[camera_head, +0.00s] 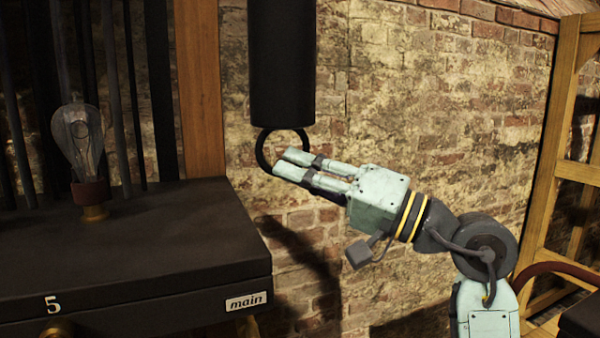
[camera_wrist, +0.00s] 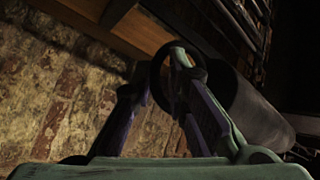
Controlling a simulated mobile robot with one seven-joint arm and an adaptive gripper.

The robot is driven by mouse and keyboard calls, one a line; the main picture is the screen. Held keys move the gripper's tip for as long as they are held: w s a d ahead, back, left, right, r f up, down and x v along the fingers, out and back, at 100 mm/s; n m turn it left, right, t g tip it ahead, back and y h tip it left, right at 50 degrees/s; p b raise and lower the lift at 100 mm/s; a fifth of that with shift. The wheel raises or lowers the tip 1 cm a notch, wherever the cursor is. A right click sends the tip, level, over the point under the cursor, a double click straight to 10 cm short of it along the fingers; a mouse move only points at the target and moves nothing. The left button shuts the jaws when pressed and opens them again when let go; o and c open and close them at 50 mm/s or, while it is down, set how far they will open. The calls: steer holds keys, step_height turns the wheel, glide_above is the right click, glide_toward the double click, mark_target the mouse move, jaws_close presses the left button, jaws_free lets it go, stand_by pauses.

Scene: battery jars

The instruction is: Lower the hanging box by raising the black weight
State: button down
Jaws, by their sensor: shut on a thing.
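The black weight (camera_head: 283,70) is a dark cylinder hanging upright in the upper middle of the head view. Its top is cut off by the picture edge. A black ring (camera_head: 261,152) hangs from its bottom. My gripper (camera_head: 284,163) reaches in from the right and is shut on this ring, just below the weight. In the wrist view the ring (camera_wrist: 156,76) stands between my fingers, and the weight (camera_wrist: 255,108) shows at the right, partly behind a finger. The hanging box is not in view.
A black cabinet (camera_head: 120,240) marked "5" and "main" stands left of the ring, with a glass bulb (camera_head: 78,145) on top. A brick wall (camera_head: 440,130) is behind my arm. A wooden frame (camera_head: 550,150) stands at right.

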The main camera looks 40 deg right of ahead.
steer(key=shift+d+f, duration=0.1)
steer(key=shift+d, duration=0.1)
step_height(320, 180, up, 29)
steer(key=p, duration=1.1)
steer(key=shift+r+p, duration=0.2)
steer(key=shift+p, duration=0.2)
steer(key=c, duration=1.7)
jaws_free()
steer(key=shift+d, duration=0.1)
steer(key=v, duration=1.2)
